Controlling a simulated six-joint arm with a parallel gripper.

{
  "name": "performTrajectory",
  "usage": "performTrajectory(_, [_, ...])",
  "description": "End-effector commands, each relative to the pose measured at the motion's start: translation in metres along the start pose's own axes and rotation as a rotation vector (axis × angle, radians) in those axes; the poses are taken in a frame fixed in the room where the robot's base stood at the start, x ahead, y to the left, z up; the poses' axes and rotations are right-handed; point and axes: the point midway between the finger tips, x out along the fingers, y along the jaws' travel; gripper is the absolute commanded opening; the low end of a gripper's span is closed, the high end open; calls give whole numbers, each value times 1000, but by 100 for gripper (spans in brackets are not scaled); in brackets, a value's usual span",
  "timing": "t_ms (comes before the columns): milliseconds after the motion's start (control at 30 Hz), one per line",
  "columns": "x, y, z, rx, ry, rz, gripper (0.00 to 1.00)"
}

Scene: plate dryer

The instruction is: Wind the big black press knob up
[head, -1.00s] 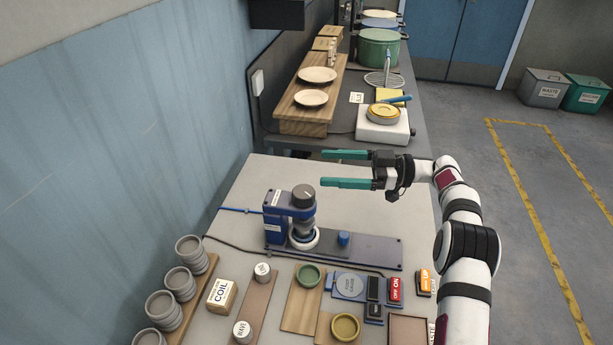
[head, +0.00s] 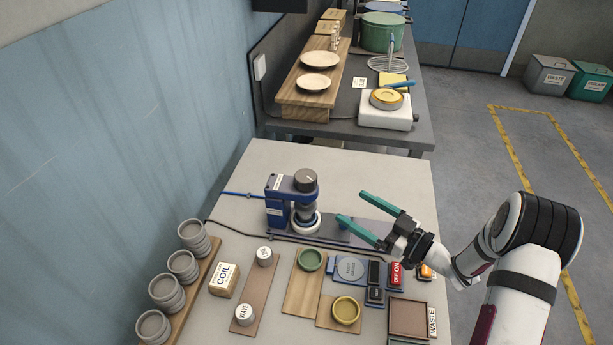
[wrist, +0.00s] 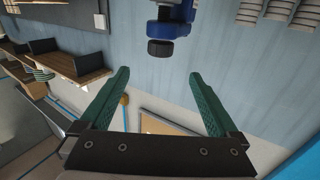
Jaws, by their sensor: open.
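The blue press (head: 277,206) stands on a dark base plate on the table, left of the middle in the head view. Its big black knob (head: 305,180) sits on top of the press head, above a grey column over a white ring. In the wrist view the knob (wrist: 160,47) shows at the top middle, beyond the fingertips. My gripper (head: 352,206) is open and empty, with teal fingers. In the head view it is to the right of the knob and apart from it, fingers pointing left.
Below the press are a coil box (head: 224,280), a green dish (head: 310,260), a yellow dish (head: 345,310), a gauge (head: 350,269) and a red switch (head: 396,275). Stacked grey cups (head: 167,291) stand at the left. The tabletop behind the press is clear.

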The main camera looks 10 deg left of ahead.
Motion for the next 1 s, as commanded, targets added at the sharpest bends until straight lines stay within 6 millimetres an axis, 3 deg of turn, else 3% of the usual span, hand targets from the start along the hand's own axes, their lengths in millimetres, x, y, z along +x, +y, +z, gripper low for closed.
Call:
performTrajectory(167, [33,-3,2,-3,-4,-3,96])
performTrajectory(400, [103,-3,2,-3,-2,-2,96])
performTrajectory(600, [141,-2,2,-2,-2,-1,96])
performTrajectory(767, [154,-2,1,-2,-2,0,96])
performTrajectory(1000, [156,-1,1,-1,-2,1,96])
